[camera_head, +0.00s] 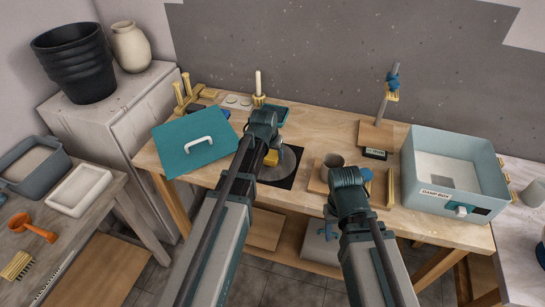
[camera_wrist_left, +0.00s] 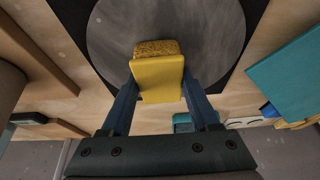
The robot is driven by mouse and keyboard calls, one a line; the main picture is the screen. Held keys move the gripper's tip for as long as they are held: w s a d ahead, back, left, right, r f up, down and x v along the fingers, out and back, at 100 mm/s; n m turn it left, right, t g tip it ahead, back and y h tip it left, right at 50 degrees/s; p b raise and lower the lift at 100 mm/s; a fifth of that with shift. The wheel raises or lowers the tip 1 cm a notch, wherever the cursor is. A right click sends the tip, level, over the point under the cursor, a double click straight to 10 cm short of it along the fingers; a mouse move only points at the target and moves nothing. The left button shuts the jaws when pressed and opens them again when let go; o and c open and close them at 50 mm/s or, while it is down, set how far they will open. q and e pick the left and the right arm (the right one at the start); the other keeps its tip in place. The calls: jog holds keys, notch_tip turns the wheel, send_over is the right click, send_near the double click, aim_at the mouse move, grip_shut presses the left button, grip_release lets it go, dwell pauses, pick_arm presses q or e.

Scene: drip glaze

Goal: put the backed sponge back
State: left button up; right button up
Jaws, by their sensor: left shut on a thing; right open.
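The backed sponge (camera_wrist_left: 157,47) shows in the left wrist view as a brown, porous pad behind a yellow backing (camera_wrist_left: 158,80). My left gripper (camera_wrist_left: 158,92) is shut on the yellow backing and holds the sponge over the grey round disc (camera_wrist_left: 110,40). I cannot tell how high above the disc it is. In the head view, the yellow backing (camera_head: 271,157) shows just below my left gripper (camera_head: 275,152), and the arm hides part of it. My right gripper (camera_head: 362,180) is open, near the brown cup (camera_head: 333,161); its fingers are partly hidden.
A teal lid with a white handle (camera_head: 194,148) lies at the table's left. A holder with a pale stick (camera_head: 259,90) and a teal tray (camera_head: 276,116) stand at the back. A clamp stand (camera_head: 382,105) and the damp box (camera_head: 452,187) are at right. Bare wood lies between disc and stand.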

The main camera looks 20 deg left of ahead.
pick_arm(q)
jog(key=shift+r, duration=0.1)
jog(key=o, duration=1.4)
jog(key=shift+c, duration=0.2)
jog(key=p+v, duration=1.1)
jog(key=v, duration=0.1)
jog(key=s+d+m+g, duration=0.1)
jog(key=s+d+g, duration=0.1)
jog(key=s+d, duration=0.4)
jog(key=s+d+f+m+g+y, duration=0.1)
jog(key=s+d+m+g, duration=0.1)
jog(key=s+d, duration=0.5)
jog(key=s+g, duration=0.1)
jog(key=s, duration=0.5)
jog(key=shift+s+d+f, duration=0.15)
jog(key=shift+s+f, duration=0.1)
